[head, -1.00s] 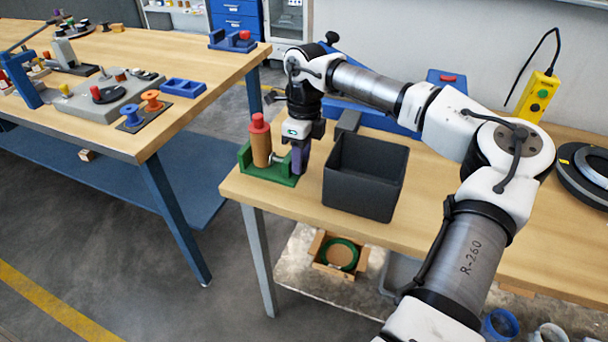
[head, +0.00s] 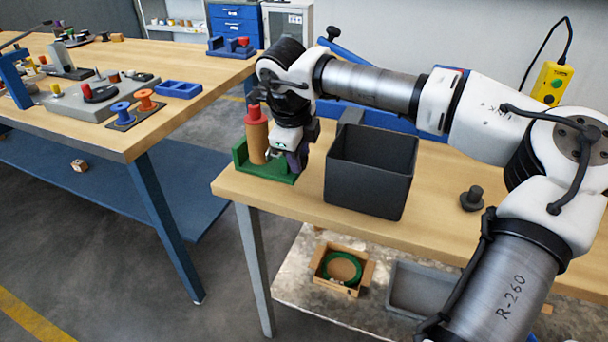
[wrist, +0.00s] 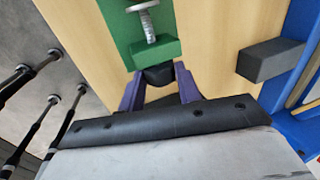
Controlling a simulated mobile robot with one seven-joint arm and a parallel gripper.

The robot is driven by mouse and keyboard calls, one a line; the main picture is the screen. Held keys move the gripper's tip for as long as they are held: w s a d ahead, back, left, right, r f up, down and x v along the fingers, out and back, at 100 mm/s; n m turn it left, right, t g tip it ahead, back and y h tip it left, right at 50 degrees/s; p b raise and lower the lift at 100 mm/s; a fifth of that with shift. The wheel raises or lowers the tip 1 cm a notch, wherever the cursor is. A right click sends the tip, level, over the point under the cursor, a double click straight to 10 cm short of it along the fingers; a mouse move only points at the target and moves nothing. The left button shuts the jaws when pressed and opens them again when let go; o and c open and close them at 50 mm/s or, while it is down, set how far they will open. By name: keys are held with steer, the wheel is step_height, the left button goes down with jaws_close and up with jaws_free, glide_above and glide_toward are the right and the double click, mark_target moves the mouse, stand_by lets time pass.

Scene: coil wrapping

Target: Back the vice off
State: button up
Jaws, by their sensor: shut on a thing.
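The green vice (head: 270,176) sits at the near left corner of the wooden bench. A brown cylinder (head: 257,142) with a red top (head: 255,115) stands upright in it. The wrist view shows the vice's green end block (wrist: 155,50) and its silver screw with a round pad (wrist: 148,24). A black knob (wrist: 158,76) is on the block's near side. My gripper (wrist: 158,80) has its purple fingers shut on this knob. My gripper also shows in the head view (head: 291,163), tilted beside the vice. The cylinder is out of the wrist view, so I cannot tell its gap to the pad.
A black open bin (head: 368,185) stands close to the right of my gripper. A dark grey block (wrist: 270,60) shows right of the vice in the wrist view. A small black knobbed piece (head: 472,198) stands farther right. Another bench with spools (head: 122,110) is at left.

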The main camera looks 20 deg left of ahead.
stand_by(0.3)
steer(key=f+t+b, duration=0.1)
steer(key=b, duration=0.2)
steer(key=shift+s, duration=0.1)
steer(key=t+b, duration=0.1)
steer(key=b, duration=0.1)
steer(key=t+b, duration=0.1)
steer(key=b, duration=0.1)
steer(key=shift+s+r+t+b, duration=0.1)
steer(key=shift+s+t+b, duration=0.2)
steer(key=shift+b, duration=0.1)
steer(key=shift+r, duration=0.3)
steer(key=o, duration=0.6)
steer(key=shift+a, duration=0.1)
